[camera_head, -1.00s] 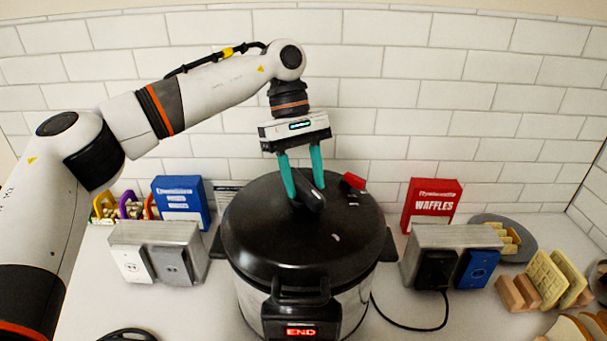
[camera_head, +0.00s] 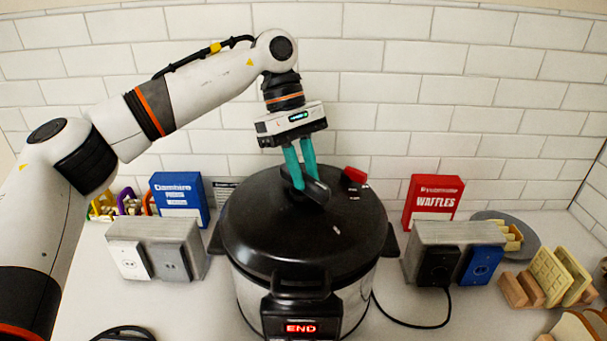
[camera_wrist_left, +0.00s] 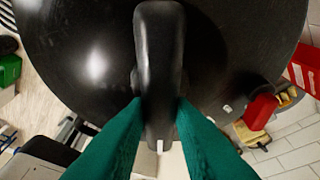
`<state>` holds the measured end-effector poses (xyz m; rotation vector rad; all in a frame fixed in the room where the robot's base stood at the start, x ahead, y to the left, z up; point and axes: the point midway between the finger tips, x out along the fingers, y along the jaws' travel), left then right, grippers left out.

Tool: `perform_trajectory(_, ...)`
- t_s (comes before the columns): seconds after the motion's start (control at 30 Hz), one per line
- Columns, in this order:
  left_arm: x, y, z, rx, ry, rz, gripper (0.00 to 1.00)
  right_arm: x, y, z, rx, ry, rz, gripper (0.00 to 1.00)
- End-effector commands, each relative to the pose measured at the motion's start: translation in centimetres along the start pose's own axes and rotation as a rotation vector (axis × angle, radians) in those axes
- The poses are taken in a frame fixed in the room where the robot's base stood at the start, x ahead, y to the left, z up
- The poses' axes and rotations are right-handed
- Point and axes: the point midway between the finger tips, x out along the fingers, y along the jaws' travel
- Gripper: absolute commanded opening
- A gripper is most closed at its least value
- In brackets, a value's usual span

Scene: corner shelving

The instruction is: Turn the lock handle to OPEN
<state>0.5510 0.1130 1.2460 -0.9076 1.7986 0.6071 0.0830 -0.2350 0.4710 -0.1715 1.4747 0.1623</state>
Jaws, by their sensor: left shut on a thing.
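A large black and silver cooker (camera_head: 290,245) stands in the middle of the counter, with END lit in red on its front. The lock handle (camera_head: 320,195) is a black bar on top of the lid, slanting from back left to front right. My left gripper (camera_head: 306,183) reaches down from above, and its teal fingers are shut on the handle. In the left wrist view the handle (camera_wrist_left: 158,50) runs between the two fingertips (camera_wrist_left: 162,108). A red piece (camera_head: 355,176) sits at the lid's back right, by small white marks too small to read. My right gripper is not in view.
A blue box (camera_head: 180,200) and a grey outlet block (camera_head: 190,235) stand left of the cooker. A red waffles box (camera_head: 432,200), another outlet block (camera_head: 455,233) and waffles in a wooden holder (camera_head: 550,275) are on the right. A tiled wall (camera_head: 400,110) closes the back.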

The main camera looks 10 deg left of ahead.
Motion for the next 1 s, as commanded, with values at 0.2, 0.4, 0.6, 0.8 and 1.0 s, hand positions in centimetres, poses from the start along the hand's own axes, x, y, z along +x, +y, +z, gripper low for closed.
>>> perform_trajectory(0.2,0.4,0.0,0.2,-0.184,0.001,-0.08,0.0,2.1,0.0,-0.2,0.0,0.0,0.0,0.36)
perform_trajectory(0.4,0.3,0.0,0.2,-0.359,0.001,-0.154,0.0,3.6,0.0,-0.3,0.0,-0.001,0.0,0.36)
perform_trajectory(0.6,0.2,0.0,0.1,-0.519,0.0,-0.22,0.0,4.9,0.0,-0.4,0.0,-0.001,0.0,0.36)
perform_trajectory(0.8,0.2,0.0,0.1,-0.649,0.001,-0.273,0.0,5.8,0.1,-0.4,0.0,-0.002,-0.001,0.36)
perform_trajectory(1.0,0.1,0.0,0.1,-0.735,0.0,-0.307,0.0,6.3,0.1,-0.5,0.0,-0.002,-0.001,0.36)
